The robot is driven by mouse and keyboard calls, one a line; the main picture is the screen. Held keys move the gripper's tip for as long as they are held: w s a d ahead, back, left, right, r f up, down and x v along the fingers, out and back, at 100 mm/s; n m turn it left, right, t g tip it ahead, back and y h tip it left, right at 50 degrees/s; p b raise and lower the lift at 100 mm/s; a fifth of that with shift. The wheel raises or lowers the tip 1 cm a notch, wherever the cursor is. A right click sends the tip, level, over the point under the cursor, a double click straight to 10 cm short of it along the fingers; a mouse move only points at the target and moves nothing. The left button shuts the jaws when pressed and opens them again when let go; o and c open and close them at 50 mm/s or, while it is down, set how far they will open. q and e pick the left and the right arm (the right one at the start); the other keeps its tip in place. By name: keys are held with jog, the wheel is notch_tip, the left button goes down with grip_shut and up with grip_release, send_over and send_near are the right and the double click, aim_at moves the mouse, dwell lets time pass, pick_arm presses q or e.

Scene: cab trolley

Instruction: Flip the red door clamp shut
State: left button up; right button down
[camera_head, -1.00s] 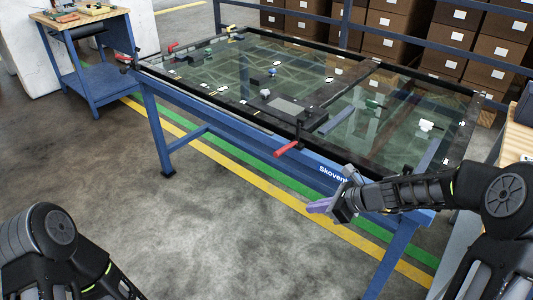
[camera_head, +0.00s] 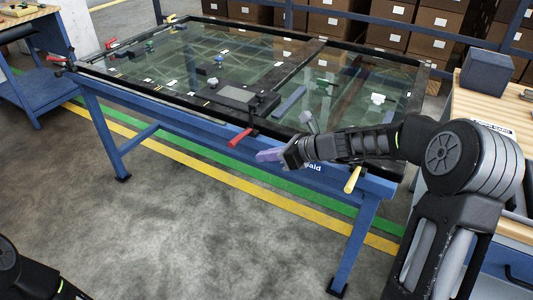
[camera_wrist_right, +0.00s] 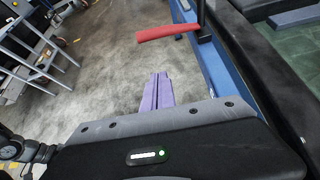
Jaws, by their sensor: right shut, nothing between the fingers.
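A clamp with a red handle (camera_head: 240,137) is at the front edge of the glass door (camera_head: 310,112) on the blue table. Its handle sticks out over the near side; in the right wrist view the red handle (camera_wrist_right: 168,33) lies roughly level, joined to a dark upright post. My right gripper (camera_head: 268,155), with purple fingers, is just right of and below the handle in the head view, apart from it. The fingers (camera_wrist_right: 157,90) are together and empty, below the handle in the wrist view. My left gripper is out of view; only part of that arm shows at bottom left.
Other red handles (camera_head: 112,43) (camera_head: 56,58) are at the door's left end. A yellow handle (camera_head: 352,180) sticks out below my right arm. A wooden bench (camera_head: 490,105) with a dark box (camera_head: 488,72) stands right. Floor in front is clear.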

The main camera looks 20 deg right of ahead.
jog(key=w+a, duration=0.4)
jog(key=w, duration=0.1)
jog(key=shift+w+a+p, duration=0.35)
dwell(0.3)
